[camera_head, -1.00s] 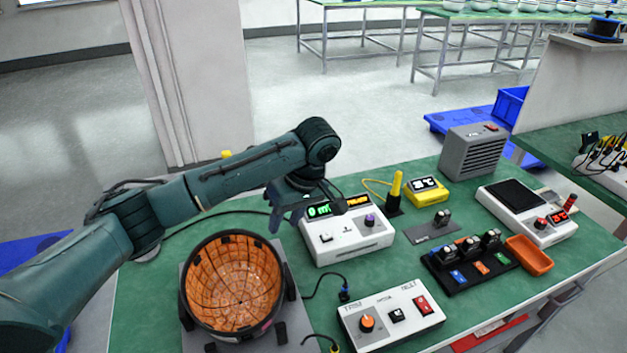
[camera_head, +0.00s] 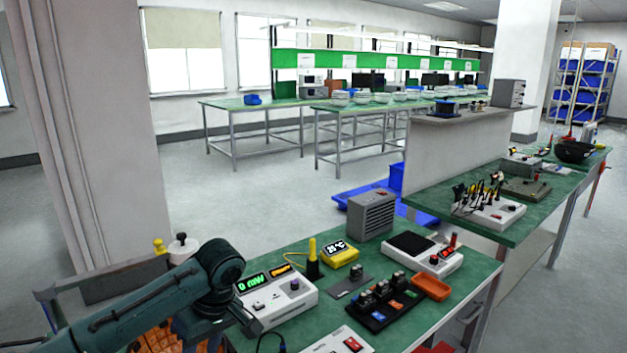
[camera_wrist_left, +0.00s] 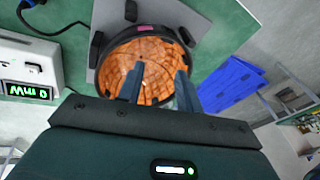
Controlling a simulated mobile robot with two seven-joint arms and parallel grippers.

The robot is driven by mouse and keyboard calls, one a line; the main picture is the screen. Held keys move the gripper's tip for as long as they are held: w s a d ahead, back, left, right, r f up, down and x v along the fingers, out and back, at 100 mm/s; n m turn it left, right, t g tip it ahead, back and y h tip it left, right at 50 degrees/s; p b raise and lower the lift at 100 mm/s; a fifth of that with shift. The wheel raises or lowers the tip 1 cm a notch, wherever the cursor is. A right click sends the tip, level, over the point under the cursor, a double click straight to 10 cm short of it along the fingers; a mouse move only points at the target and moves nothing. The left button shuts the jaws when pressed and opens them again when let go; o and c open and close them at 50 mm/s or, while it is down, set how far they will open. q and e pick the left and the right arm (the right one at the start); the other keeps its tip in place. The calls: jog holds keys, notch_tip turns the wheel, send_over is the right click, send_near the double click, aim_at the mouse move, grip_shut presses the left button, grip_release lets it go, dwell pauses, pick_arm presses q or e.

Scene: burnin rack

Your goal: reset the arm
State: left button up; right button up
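My left arm comes in from the left in the head view, dark green, with its wrist beside the white power meter (camera_head: 277,303). The left gripper itself is mostly hidden or cut off at the bottom edge there. In the left wrist view the two fingers of my left gripper (camera_wrist_left: 157,72) are apart with nothing between them. Beyond them is a round black-rimmed bowl-like fixture with an orange tiled inside (camera_wrist_left: 140,58). I cannot tell how far above it the fingers are. My right arm and gripper are not in view.
The green bench (camera_head: 315,310) carries a black tray of small modules (camera_head: 380,308), an orange bin (camera_head: 431,288), a grey heater-like box (camera_head: 371,215), a white scale-like device (camera_head: 424,255) and a yellow display (camera_head: 340,252). A second bench (camera_head: 530,219) stands right. A blue pallet (camera_head: 360,196) lies behind.

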pick_arm(q)
jog(key=s+d+f+m+t+h, duration=0.2)
jog(key=s+d+f+m+h, duration=0.3)
jog(key=s+d+f+m, duration=0.6)
jog(key=s+a+m+t+y, duration=0.1)
jog(key=s+a+t, duration=0.1)
jog(key=s+a, duration=1.15)
jog(key=w+d+f+t+h, duration=0.2)
jog(key=w+d+f+t, duration=0.2)
jog(key=f, duration=0.5)
jog(key=shift+d+m+t, duration=0.4)
jog(key=shift+d+t, duration=0.8)
jog(key=shift+d, duration=0.25)
jog(key=shift+w, duration=0.1)
